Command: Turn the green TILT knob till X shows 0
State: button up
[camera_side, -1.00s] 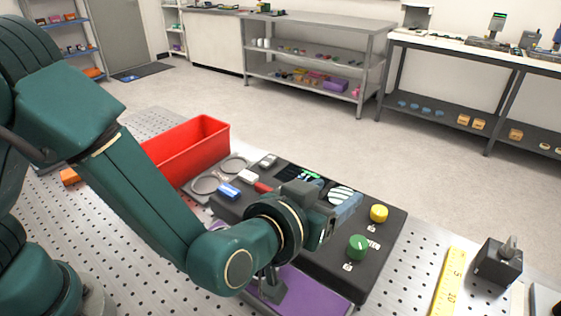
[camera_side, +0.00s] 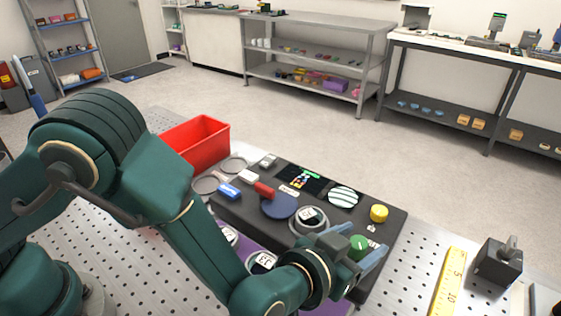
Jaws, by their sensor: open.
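The green TILT knob (camera_side: 359,246) stands near the front right corner of the black interferometer panel (camera_side: 393,235). My gripper (camera_side: 362,245) is open at the knob, with one blue-grey finger on its left and the other on its right. I cannot tell whether the fingers touch it. The yellow knob (camera_side: 379,213) stands just behind. The dark screen (camera_side: 313,181) shows small coloured marks and text, too small to read. A round fringe window (camera_side: 343,196) with dark and light stripes sits to the screen's right.
A round grey-rimmed part (camera_side: 309,218) and a blue disc (camera_side: 278,205) sit on the panel left of my gripper. A red bin (camera_side: 204,143) stands behind left. A yellow ruler (camera_side: 448,283) and a dark block (camera_side: 498,262) lie at right on the perforated table.

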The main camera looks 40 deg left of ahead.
grip_shut()
jog(key=shift+y, duration=0.3)
jog(key=shift+d+r+n+y, duration=0.1)
jog(key=shift+n+y, duration=0.7)
jog(key=shift+n, duration=0.1)
jog(key=shift+n+y, duration=0.5)
jog(key=shift+y, duration=0.1)
grip_release()
